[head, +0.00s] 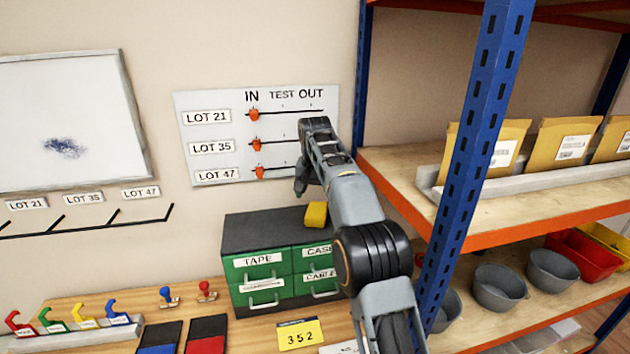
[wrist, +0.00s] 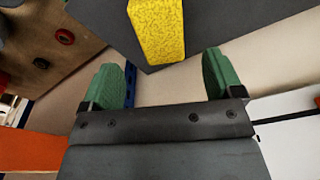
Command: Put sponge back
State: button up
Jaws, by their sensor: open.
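The yellow sponge (head: 315,215) sits on the dark top of the green drawer cabinet (head: 262,235), near its right rear part. It also shows in the wrist view (wrist: 158,30), at the top, between and beyond the lines of my two green fingers. My gripper (head: 302,186) is above and slightly left of the sponge in the head view, apart from it. My gripper (wrist: 160,65) is open and empty in the wrist view. The whiteboard (head: 70,120) on the wall at left bears a dark blue smudge.
A blue and orange shelf rack (head: 470,150) stands close to the right of my arm, with envelopes and grey bowls. A lot board (head: 240,100) with red sliders hangs behind my gripper. Coloured hooks (head: 70,320) and two stamps (head: 185,293) stand on the bench.

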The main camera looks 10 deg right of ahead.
aim_at(315, 213)
jog(key=s+r+n+t, duration=0.1)
jog(key=s+r+n, duration=0.1)
jog(key=s+r, duration=0.65)
jog(key=s+f+t, duration=0.1)
jog(key=s, duration=0.7)
jog(key=s+f+n+t, duration=0.2)
jog(key=s+f, duration=1.2)
jog(key=s, duration=0.2)
jog(key=shift+s+d+n+y, duration=0.15)
jog(key=shift+s+n+y, duration=0.15)
jog(key=shift+s, duration=0.05)
jog(key=shift+f, duration=0.15)
